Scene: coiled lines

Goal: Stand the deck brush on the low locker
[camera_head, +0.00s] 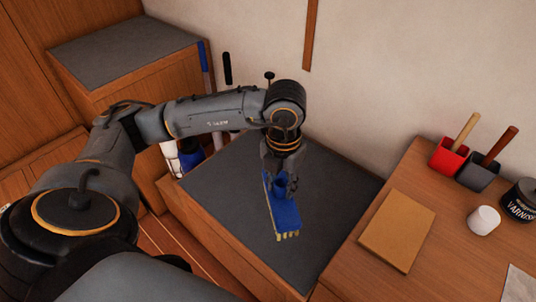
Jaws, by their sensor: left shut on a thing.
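The deck brush (287,217) has a blue head, with pale yellowish bristles showing along its near lower edge. My left gripper (281,186) points down from above and is shut on the brush, covering part of it. The brush is over the dark grey top of the low locker (332,185), near its middle. I cannot tell whether the bristles touch the top. My right gripper is not in view.
A taller wooden cabinet (125,50) stands at the back left. On the right, a wooden counter (350,275) carries a tan board (397,230), a red holder (448,156), a dark holder (478,172), a white cup (484,221) and a varnish can (522,200). The locker top around the brush is clear.

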